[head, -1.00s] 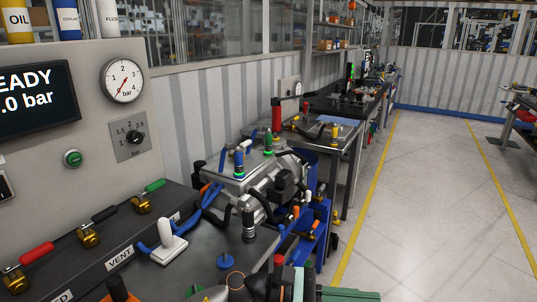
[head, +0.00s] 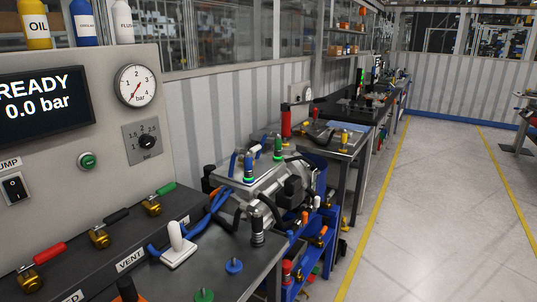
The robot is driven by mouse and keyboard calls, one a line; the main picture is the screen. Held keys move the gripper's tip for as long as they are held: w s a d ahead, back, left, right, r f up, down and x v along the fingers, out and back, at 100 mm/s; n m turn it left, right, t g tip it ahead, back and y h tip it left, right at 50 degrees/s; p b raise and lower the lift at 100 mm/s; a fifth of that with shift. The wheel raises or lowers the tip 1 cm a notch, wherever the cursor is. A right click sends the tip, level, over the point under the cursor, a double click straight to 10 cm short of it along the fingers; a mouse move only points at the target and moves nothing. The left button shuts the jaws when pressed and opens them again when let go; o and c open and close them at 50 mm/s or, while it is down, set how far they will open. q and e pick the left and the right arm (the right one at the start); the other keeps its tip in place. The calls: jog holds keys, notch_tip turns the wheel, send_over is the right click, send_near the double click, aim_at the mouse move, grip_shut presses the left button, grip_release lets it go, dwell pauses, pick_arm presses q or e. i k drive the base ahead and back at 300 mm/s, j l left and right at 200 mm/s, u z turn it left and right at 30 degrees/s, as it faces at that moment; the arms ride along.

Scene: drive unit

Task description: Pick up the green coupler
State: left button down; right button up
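A green-banded upright coupler (head: 278,148) stands on top of the grey metal drive unit (head: 262,183), at its back. A blue-banded coupler (head: 249,167) stands in front and to the left of it, with a blue hose beside it. A black-and-white banded coupler (head: 257,232) stands at the unit's front. Neither of my grippers shows in this view, so I cannot see their opening.
The dark bench carries a white handle (head: 176,245), a blue knobbed disc (head: 234,265) and a green one (head: 204,296). Valves with red (head: 42,253), black and green levers line the left. A blue rack (head: 318,243) stands beside the bench. The right floor is clear.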

aim_at(277, 152)
jog(key=i+l+u, duration=0.1)
jog(key=u, duration=1.15)
jog(key=l+u, duration=0.8)
jog(key=k+l+u, duration=0.2)
jog(key=l, duration=0.2)
jog(key=k+l+u, duration=0.2)
jog(key=l, duration=0.2)
jog(key=i+l, duration=0.05)
jog(key=i, duration=0.05)
